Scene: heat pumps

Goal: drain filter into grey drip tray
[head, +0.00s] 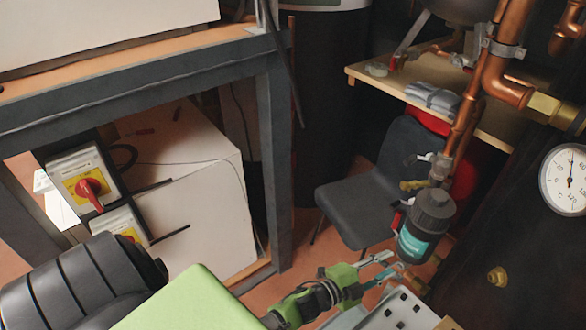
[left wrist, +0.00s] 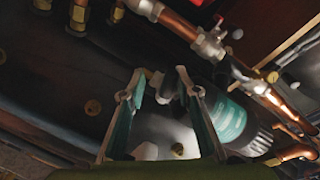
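The filter (head: 427,222) is a dark canister with a ribbed black cap and a teal label, hanging on copper pipework at the right. It also shows in the left wrist view (left wrist: 232,120), just right of the fingers. My left gripper (head: 394,263) is just below and left of the filter's lower end. In the left wrist view its two fingers (left wrist: 160,73) stand apart, with a small pale fitting between or behind them; I cannot tell contact. I cannot make out a grey drip tray for certain. My right gripper is not in view.
A black chair (head: 352,208) stands behind the filter. A grey metal frame (head: 277,160) and a white box (head: 200,200) with a red rotary switch (head: 88,192) nearby fill the left.

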